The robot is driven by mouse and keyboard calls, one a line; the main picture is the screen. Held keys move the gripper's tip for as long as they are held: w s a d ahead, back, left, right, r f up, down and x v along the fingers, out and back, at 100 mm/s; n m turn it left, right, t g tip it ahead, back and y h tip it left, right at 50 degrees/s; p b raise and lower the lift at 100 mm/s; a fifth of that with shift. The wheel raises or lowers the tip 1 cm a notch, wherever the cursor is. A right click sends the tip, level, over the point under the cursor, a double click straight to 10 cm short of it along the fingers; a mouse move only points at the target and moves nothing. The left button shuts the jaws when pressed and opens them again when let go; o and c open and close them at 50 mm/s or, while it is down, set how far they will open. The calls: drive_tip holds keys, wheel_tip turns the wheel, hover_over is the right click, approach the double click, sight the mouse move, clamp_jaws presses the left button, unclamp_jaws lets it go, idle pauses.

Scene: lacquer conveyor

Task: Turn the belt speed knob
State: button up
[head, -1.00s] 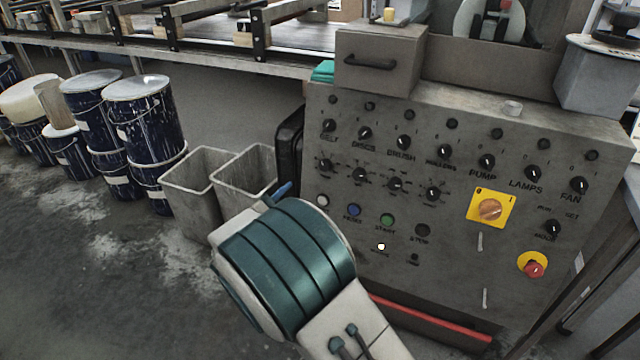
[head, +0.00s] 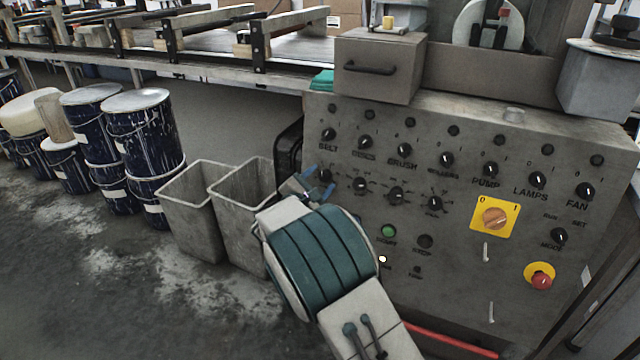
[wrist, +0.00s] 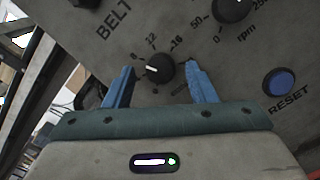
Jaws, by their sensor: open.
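The belt speed knob (wrist: 160,68) is a small black round knob with a white pointer line, on a dial with numbers including 8, 12 and 16, below the word BELT. In the head view it shows at the left of the panel's lower knob row (head: 325,176). My gripper (wrist: 158,72) is open, with one blue finger on each side of the knob. A gap shows between each finger and the knob; I cannot tell how far the fingertips are from the panel face. In the head view my gripper (head: 308,186) is just below and left of the knob, partly hidden by my wrist.
The grey control panel (head: 455,215) carries several other knobs, a yellow main switch (head: 495,217) and a red stop button (head: 540,281). A blue RESET button (wrist: 279,82) is right of my fingers. Grey bins (head: 192,210) and paint drums (head: 142,125) stand left.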

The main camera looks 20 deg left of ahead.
drive_tip(key=shift+c, duration=0.3)
drive_tip(key=c, duration=0.9)
drive_tip(key=shift+n+p, duration=0.4)
drive_tip(key=n+y+p, duration=0.1)
drive_tip(key=n+p, duration=0.2)
drive_tip(key=n, duration=0.1)
drive_tip(key=shift+d+r, duration=0.1)
drive_tip(key=shift+r, duration=0.1)
drive_tip(key=n+y+p, duration=0.1)
drive_tip(key=n+p, duration=0.5)
drive_tip(key=shift+d+r+n+y, duration=0.1)
drive_tip(key=shift+n+y, duration=0.3)
drive_tip(key=n+g+y+p, duration=0.1)
drive_tip(key=n+p, duration=0.5)
drive_tip(key=shift+r, duration=0.15)
drive_tip(key=n+p, duration=0.4)
drive_tip(key=shift+n+g+y, duration=0.3)
drive_tip(key=shift+n+g, duration=0.1)
drive_tip(key=shift+w+f, duration=0.1)
drive_tip(key=shift+f, duration=0.1)
